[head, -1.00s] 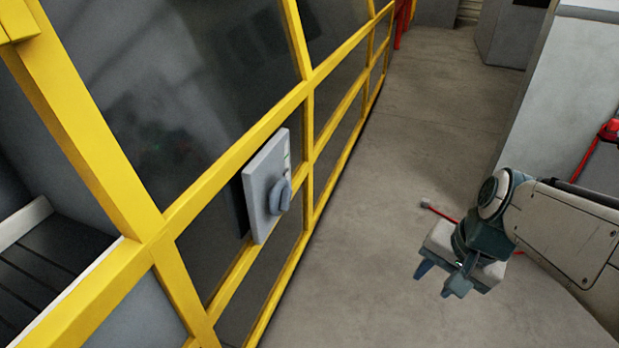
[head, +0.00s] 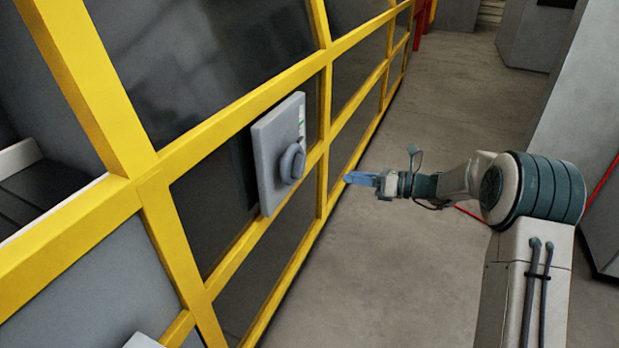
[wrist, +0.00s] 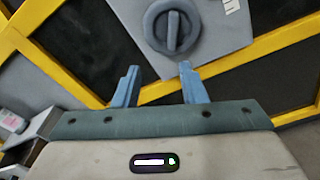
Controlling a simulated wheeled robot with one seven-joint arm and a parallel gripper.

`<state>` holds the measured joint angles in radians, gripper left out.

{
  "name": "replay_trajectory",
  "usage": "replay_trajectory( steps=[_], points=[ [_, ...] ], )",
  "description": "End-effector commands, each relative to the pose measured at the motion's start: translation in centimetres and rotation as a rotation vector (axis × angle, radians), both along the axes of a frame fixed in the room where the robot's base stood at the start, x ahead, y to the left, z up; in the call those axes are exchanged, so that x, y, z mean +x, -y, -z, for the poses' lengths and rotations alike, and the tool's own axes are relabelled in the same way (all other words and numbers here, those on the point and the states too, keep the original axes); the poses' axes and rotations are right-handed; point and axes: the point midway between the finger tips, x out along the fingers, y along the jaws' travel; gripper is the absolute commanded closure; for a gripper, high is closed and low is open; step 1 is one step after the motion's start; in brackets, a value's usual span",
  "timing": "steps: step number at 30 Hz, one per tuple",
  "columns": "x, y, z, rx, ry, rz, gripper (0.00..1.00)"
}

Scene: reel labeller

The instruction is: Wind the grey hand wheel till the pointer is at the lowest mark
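The grey hand wheel (head: 291,163) sits on a grey panel (head: 268,150) fixed to the yellow-framed machine. In the wrist view the wheel (wrist: 172,27) is a round disc with a raised bar across it, standing near upright. A white scale with dark marks (wrist: 231,5) is cut off at the top of the wrist view; I cannot make out the pointer. My gripper (head: 350,178) is to the right of the panel, apart from it, with its fingers toward the machine. In the wrist view its blue fingers (wrist: 160,78) are spread with nothing between them, below the wheel.
Yellow frame bars (head: 325,140) with dark panes run around the panel. Bare floor (head: 450,110) lies to the right of the machine. A grey cabinet (head: 575,120) stands at the right, with a red rod near it.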

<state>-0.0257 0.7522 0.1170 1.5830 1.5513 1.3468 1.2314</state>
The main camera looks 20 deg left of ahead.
Motion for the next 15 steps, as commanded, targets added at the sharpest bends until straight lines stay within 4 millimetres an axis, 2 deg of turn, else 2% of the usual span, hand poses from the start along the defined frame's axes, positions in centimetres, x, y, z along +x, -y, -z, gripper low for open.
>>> replay_trajectory(
  steps=[1,2,8,11,15],
  points=[
    [0.8,-0.2,1.1,0.032,-0.034,0.015,0.62],
    [1.1,-0.2,1.3,0.050,-0.052,0.023,0.62],
    [2.2,-1.0,1.8,0.098,-0.102,0.045,0.62],
    [2.2,-2.2,1.7,0.097,-0.100,0.042,0.62],
    [2.4,-5.0,1.8,0.096,-0.100,0.041,0.62]
  ],
)
